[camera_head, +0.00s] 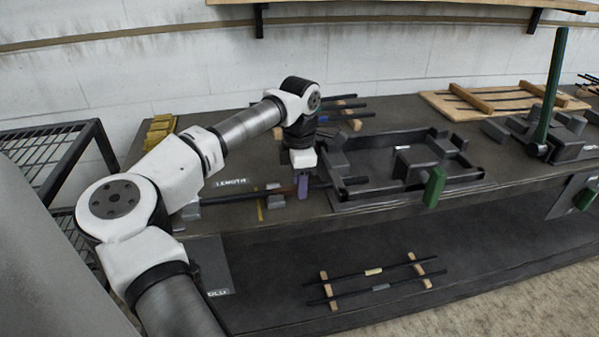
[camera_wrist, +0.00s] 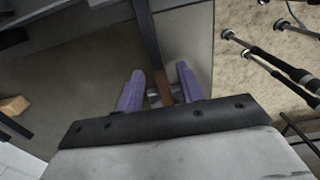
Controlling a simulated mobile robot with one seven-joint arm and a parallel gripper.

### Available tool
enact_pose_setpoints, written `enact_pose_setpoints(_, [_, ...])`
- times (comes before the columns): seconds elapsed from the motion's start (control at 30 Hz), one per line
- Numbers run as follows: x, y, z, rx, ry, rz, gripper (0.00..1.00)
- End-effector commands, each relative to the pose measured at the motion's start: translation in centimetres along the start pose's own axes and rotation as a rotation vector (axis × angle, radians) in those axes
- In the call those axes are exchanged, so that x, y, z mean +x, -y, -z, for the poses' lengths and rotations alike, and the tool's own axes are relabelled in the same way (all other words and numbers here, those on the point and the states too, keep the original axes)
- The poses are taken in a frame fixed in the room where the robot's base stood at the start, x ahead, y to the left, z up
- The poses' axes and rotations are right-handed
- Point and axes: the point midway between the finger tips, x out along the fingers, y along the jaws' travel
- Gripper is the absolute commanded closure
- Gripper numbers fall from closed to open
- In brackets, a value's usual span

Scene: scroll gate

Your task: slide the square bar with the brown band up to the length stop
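The square bar (camera_head: 236,196) is dark and lies across small grey supports near the front edge of the bench. Its brown band shows in the wrist view (camera_wrist: 162,88), between the purple fingers. My gripper (camera_head: 302,187) is over the bar, pointing down. In the wrist view my gripper (camera_wrist: 160,72) is open, with one finger on each side of the bar and gaps between. A sign reading LENGTH (camera_head: 232,182) and a yellow line (camera_head: 259,211) are left of the gripper. I cannot tell for certain which block is the length stop.
A dark fixture frame (camera_head: 372,208) with a green handle (camera_head: 434,187) stands right of my gripper. A tall green lever (camera_head: 553,85) rises farther right. Dark rods on wooden strips (camera_head: 325,290) lie on the lower shelf. A wire rack (camera_head: 45,150) stands at left.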

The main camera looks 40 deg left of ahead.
Motion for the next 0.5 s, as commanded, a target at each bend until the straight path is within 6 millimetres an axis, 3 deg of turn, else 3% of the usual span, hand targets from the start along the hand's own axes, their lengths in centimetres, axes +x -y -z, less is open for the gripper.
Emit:
enact_pose_setpoints(0.17, [0.02, -0.01, 0.0, 0.0, 0.0, 0.0, 0.62])
enact_pose_setpoints(0.5, [-0.01, -0.01, 0.0, 0.0, 0.0, 0.0, 1.0])
